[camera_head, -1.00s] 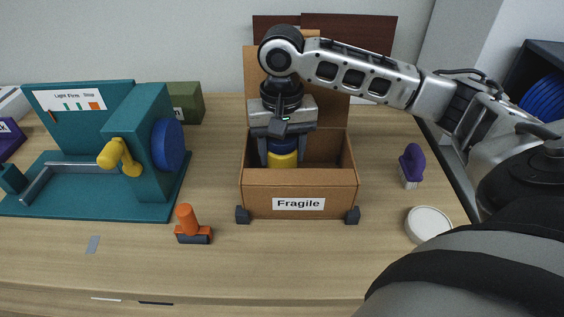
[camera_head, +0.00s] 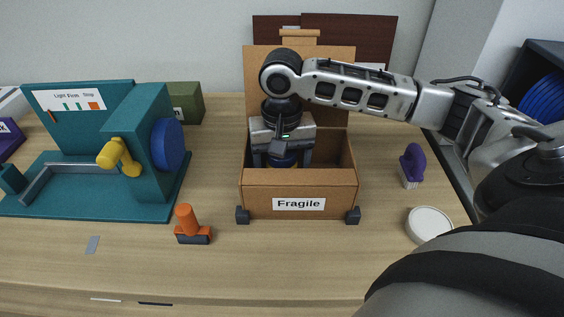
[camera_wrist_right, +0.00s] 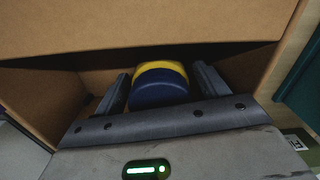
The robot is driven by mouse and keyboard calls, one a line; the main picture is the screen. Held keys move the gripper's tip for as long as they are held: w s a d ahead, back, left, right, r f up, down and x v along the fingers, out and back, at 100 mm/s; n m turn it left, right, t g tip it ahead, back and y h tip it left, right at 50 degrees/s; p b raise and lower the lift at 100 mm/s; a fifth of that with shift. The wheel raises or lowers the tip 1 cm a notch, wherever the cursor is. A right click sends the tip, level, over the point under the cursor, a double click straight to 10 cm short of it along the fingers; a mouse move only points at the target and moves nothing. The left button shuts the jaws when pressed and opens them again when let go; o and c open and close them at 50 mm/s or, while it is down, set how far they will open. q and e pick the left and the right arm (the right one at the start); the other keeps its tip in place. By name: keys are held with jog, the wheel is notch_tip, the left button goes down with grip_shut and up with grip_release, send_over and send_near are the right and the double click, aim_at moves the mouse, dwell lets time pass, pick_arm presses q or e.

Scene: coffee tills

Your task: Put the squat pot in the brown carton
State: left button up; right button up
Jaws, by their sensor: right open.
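The squat pot, blue with a yellow band, is inside the brown carton (camera_head: 255,200), mostly hidden by the front wall and my gripper; its blue part (camera_head: 284,161) shows in the head view. In the right wrist view the pot (camera_wrist_right: 158,90) lies between the fingers, with a gap on each side. My right gripper (camera_head: 282,164) points down into the carton, open around the pot. Whether the pot touches the carton floor is hidden. My left gripper is not in view.
The carton's flap stands up behind it, and two dark blocks sit at its front corners. A teal machine (camera_head: 140,190) and an orange-handled tool (camera_head: 188,222) are to the left. A purple brush (camera_head: 412,163) and a white round lid (camera_head: 429,224) are to the right.

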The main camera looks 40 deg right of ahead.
notch_tip(320, 180, up, 12)
jog(key=shift+r+p, duration=0.15)
jog(key=shift+p, duration=0.55)
